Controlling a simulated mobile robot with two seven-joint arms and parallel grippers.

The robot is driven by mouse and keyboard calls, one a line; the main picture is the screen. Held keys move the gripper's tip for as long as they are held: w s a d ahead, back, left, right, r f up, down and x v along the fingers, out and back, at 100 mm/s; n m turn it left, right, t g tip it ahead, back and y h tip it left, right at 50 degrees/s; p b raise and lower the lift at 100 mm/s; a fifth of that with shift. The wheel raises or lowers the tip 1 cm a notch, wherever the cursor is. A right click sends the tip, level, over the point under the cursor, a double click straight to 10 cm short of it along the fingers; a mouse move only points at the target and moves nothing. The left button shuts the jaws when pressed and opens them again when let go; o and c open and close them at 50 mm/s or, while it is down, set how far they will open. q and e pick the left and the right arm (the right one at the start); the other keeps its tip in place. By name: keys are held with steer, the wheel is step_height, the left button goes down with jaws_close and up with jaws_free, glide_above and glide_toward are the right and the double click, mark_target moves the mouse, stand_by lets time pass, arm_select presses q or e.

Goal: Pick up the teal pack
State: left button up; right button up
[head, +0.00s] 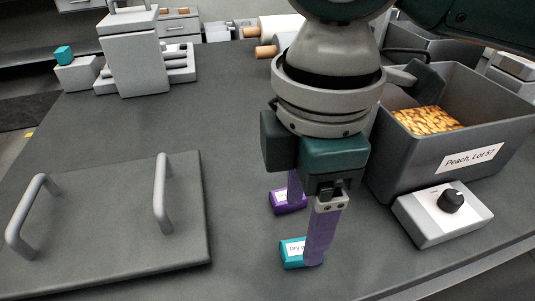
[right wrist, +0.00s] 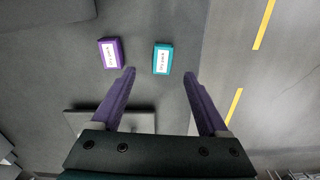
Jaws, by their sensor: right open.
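The teal pack (head: 291,254), a small box with a white label, lies on the dark grey table. In the right wrist view the teal pack (right wrist: 163,59) sits just beyond the fingertips, between their lines. My right gripper (head: 303,232) points down with its purple fingers apart and empty. In the head view its near finger covers the right part of the teal pack; I cannot tell how high the tips are. The open fingers also show in the right wrist view (right wrist: 160,73). My left gripper is not in view.
A purple pack (head: 290,204) lies close behind the teal one. A grey bin (head: 450,160) labelled "Peach, Lot 57" and a control box with a black knob (head: 451,200) stand to the right. A grey plate with two handles (head: 110,235) lies at left. Table between is clear.

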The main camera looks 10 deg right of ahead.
mark_target(302, 248)
steer(key=f+b, duration=0.1)
steer(key=f, duration=0.4)
steer(key=shift+s+d+f+b, duration=0.15)
steer(key=shift+s+f+b, duration=0.05)
steer(key=shift+b, duration=0.15)
steer(key=shift+c, duration=0.3)
jaws_close()
